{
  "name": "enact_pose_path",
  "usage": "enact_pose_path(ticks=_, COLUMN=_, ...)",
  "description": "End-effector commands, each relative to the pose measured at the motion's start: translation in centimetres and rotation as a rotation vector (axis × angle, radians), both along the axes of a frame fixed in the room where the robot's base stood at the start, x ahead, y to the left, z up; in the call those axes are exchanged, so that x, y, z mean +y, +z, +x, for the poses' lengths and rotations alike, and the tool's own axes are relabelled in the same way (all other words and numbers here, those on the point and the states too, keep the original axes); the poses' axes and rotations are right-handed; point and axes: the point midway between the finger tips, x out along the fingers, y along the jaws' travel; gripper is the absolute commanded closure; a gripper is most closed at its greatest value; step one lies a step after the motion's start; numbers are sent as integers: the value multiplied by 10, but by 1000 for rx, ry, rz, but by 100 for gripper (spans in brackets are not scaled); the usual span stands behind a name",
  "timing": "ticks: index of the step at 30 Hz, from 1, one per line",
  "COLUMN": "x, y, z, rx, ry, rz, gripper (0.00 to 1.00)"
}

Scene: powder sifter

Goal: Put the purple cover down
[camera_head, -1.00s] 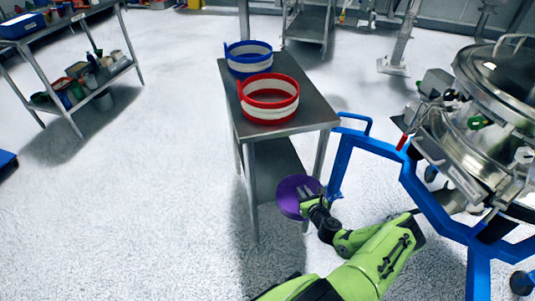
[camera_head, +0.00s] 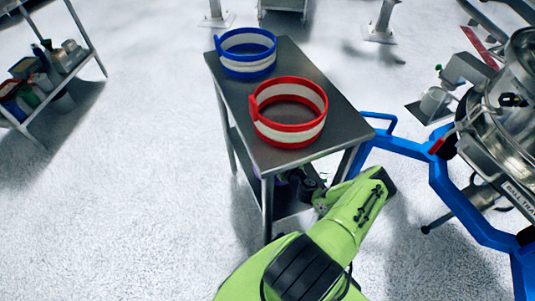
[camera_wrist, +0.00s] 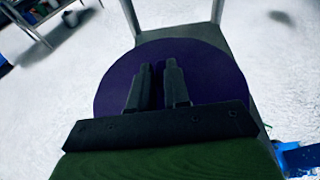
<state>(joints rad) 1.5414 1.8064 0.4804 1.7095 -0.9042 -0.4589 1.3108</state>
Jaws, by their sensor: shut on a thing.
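The purple cover (camera_wrist: 210,70) is a flat, dark disc filling the middle of the wrist view. My gripper (camera_wrist: 158,66) is shut on it, with both fingers lying across the disc. In the head view my gripper reaches under the top of the small steel table (camera_head: 345,125), toward its lower shelf (camera_head: 283,208). There only a sliver of the cover shows; the tabletop and my arm hide the rest. I cannot tell whether the cover touches the lower shelf.
A red-rimmed sieve ring (camera_head: 291,138) and a blue-rimmed ring (camera_head: 247,68) stand on the tabletop. A blue frame (camera_head: 440,185) carrying the steel sifter (camera_head: 515,100) is close on the right. A shelf unit (camera_head: 88,40) stands left; the floor between is clear.

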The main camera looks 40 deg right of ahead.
Motion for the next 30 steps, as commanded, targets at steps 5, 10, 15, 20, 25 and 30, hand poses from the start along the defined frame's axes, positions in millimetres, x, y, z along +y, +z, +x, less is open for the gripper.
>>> enact_pose_path(ticks=5, x=1, y=-49, z=0, rx=1, ry=0, rz=3, gripper=100)
enact_pose_path(ticks=10, x=1, y=-70, z=0, rx=1, ry=1, rz=1, gripper=100)
enact_pose_path(ticks=15, x=1, y=-98, z=0, rx=2, ry=0, rz=1, gripper=100)
enact_pose_path(ticks=20, x=1, y=-95, z=0, rx=2, ry=1, rz=2, gripper=100)
enact_pose_path(ticks=25, x=1, y=-97, z=0, rx=2, ry=1, rz=1, gripper=78)
enact_pose_path(ticks=30, x=1, y=-97, z=0, rx=2, ry=1, rz=1, gripper=58)
